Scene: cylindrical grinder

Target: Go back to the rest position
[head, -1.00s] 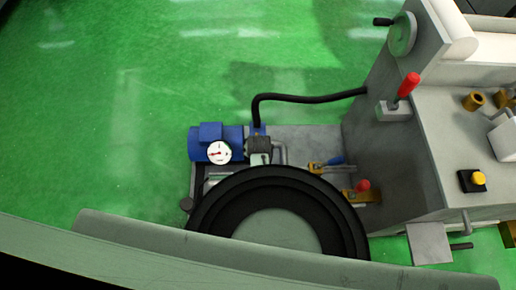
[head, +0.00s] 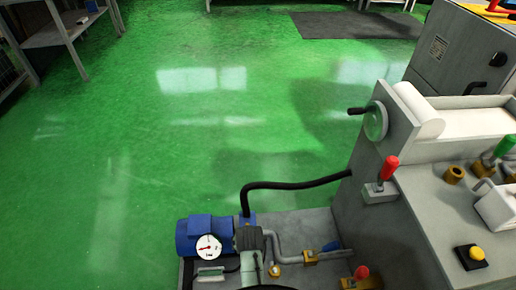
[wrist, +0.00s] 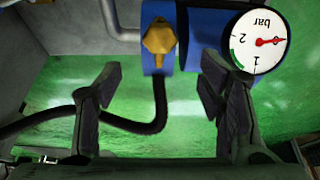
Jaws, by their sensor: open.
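My gripper (wrist: 162,82) shows in the wrist view with its two dark fingers wide apart and nothing between them. Beyond the fingers are a blue pump body (wrist: 200,38), a brass valve handle (wrist: 158,42) and a round pressure gauge (wrist: 256,42) with a red needle. I cannot tell how far they are from the fingertips. In the head view the blue pump (head: 195,232) and its gauge (head: 208,247) stand at the bottom, left of the grinder (head: 425,180).
A black hose (head: 295,185) runs from the pump to the grinder. Green floor (head: 180,120) is open behind and left. Shelving (head: 60,35) stands far left; a dark mat (head: 355,25) lies at the back.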

